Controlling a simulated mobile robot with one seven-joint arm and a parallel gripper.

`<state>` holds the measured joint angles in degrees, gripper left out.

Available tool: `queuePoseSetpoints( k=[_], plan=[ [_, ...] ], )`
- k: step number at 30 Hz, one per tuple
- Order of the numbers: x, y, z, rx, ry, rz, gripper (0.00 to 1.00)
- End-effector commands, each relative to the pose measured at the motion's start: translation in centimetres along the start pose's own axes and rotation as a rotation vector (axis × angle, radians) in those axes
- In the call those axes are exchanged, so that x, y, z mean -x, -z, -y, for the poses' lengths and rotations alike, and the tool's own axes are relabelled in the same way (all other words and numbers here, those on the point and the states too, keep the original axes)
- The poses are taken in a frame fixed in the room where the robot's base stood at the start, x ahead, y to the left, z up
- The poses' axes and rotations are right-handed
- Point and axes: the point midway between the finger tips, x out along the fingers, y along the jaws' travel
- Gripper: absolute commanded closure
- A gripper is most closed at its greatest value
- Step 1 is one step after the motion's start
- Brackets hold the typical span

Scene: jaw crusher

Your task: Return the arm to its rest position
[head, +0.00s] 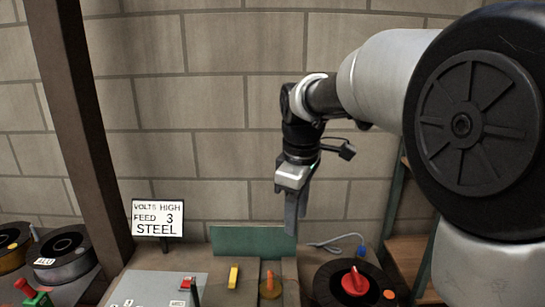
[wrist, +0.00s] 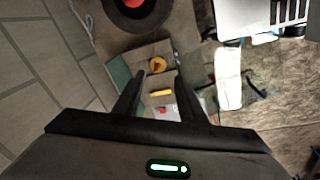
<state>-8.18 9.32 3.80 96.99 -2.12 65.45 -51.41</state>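My gripper (head: 294,228) hangs in mid-air in the head view, fingers pointing down, above the bench near the green panel. It also shows in the wrist view (wrist: 158,80), where its two dark fingers stand apart with a clear gap. Nothing is held between them. Through the gap I see the yellow block (wrist: 160,93) on the bench below. My arm is bent, coming in from the right of the head view and dropping at the wrist.
Below are a green panel (head: 252,242), a yellow block (head: 233,277), an orange piece (head: 270,285) and a black spool with a red knob (head: 355,281). A sign (head: 158,218) reading "VOLTS HIGH FEED 3 STEEL" stands left. A dark post (head: 80,120) rises at left; a block wall is behind.

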Motion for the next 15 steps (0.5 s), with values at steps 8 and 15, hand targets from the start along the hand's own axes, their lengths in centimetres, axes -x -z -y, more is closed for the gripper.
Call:
queuePoseSetpoints(
  k=[8, 15],
  plan=[
    [9.0, -9.7, 6.9, -0.559, -0.137, -0.124, 0.63],
    [10.3, -15.4, 12.6, -0.957, -0.192, -0.252, 0.63]
  ],
)
